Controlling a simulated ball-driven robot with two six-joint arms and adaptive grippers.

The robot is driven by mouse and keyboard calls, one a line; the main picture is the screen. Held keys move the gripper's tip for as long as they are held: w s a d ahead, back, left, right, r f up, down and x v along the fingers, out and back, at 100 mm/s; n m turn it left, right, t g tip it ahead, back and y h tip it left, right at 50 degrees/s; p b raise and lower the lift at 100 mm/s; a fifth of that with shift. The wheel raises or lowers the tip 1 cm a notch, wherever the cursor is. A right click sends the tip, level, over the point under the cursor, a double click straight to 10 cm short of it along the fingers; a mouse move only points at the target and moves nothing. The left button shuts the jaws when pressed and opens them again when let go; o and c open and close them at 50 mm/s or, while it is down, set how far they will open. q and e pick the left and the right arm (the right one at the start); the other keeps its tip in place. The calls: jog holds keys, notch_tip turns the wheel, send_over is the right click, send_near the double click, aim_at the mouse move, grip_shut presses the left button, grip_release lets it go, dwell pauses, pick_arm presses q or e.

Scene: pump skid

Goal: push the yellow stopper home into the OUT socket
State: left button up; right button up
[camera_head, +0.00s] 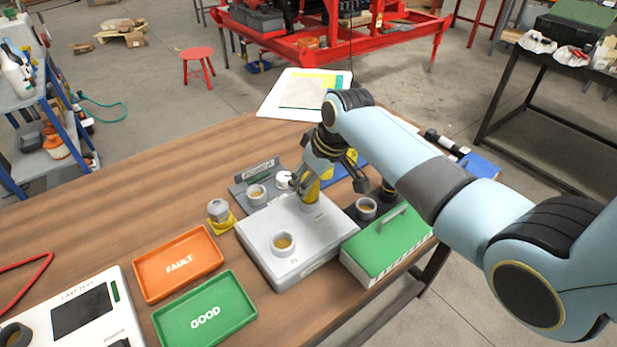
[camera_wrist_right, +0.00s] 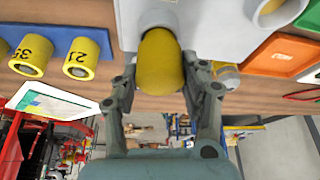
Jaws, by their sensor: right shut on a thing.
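My right gripper (camera_head: 314,178) is shut on the yellow stopper (camera_head: 311,191), over the far part of the pale grey block (camera_head: 262,241). In the right wrist view the stopper (camera_wrist_right: 160,62) stands between the two fingers, and its far end meets a pale round socket (camera_wrist_right: 158,18). The stopper hides the mouth of that socket, so I cannot tell how deep it sits. A second socket (camera_head: 284,243) with a tan inside is open at the block's near end. I cannot read the socket labels. My left gripper is not in view.
A green box (camera_head: 385,247) with a handle stands right of the block. An orange FAULT tray (camera_head: 178,262) and a green GOOD tray (camera_head: 204,312) lie to the left. A grey knob (camera_head: 219,211) on a yellow base stands close by. The left rear tabletop is clear.

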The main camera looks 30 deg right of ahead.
jog(key=shift+f+b, duration=0.4)
jog(key=shift+f, duration=0.4)
jog(key=o, duration=1.3)
jog(key=shift+o, duration=0.2)
jog(key=v, duration=1.2)
